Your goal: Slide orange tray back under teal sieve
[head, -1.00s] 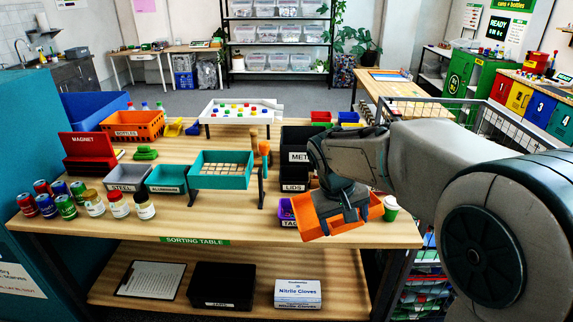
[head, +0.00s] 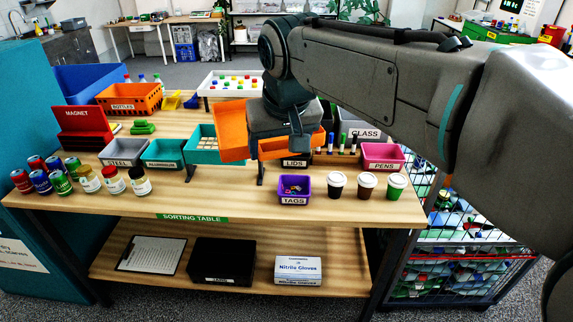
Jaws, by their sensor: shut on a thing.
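The orange tray (head: 231,133) is held in the air by my gripper (head: 297,140), which is shut on it. The tray looks tilted, with its left end turned toward the camera; my gripper and wrist cover its middle. The teal sieve (head: 206,157) sits raised on a dark stand over the sorting table. The tray overlaps the sieve's right part in the head view and appears above it, so that part of the sieve is hidden. I cannot tell whether they touch.
Left of the sieve are the aluminium bin (head: 163,155) and steel bin (head: 122,154). Several cans and jars line the front left. The purple tags bin (head: 295,188), cups and pink pens bin (head: 382,157) stand right. The table front between jars and tags bin is clear.

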